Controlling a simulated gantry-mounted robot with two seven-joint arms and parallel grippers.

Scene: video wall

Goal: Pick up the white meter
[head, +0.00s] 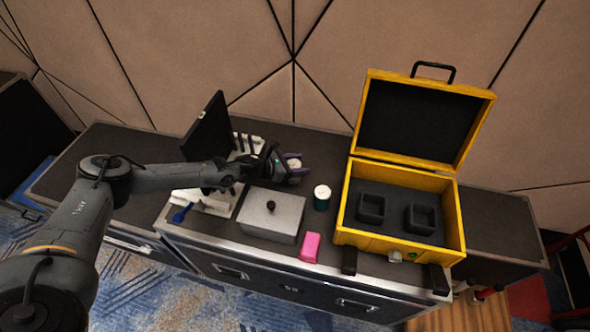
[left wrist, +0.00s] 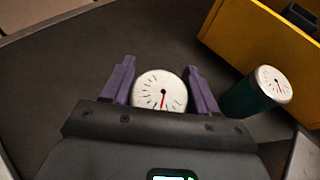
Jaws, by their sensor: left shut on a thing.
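The white meter (left wrist: 160,92) has a round white dial with black ticks and a red needle. It sits between the two purple fingers of my left gripper (left wrist: 160,85), which is shut on it. In the head view the meter (head: 295,164) shows small at the tip of my left gripper (head: 292,168), over the dark case top behind the grey box. I cannot tell whether it still touches the surface. A second meter with a white dial and a green body (head: 322,197) stands to the right; it also shows in the left wrist view (left wrist: 258,92). My right gripper is not in view.
An open yellow case (head: 455,215) with two dark foam sockets stands right of the green meter. A grey box with a knob (head: 270,216), a pink block (head: 310,247), a black block (head: 349,261) and a dark upright screen (head: 209,128) also stand on the dark top.

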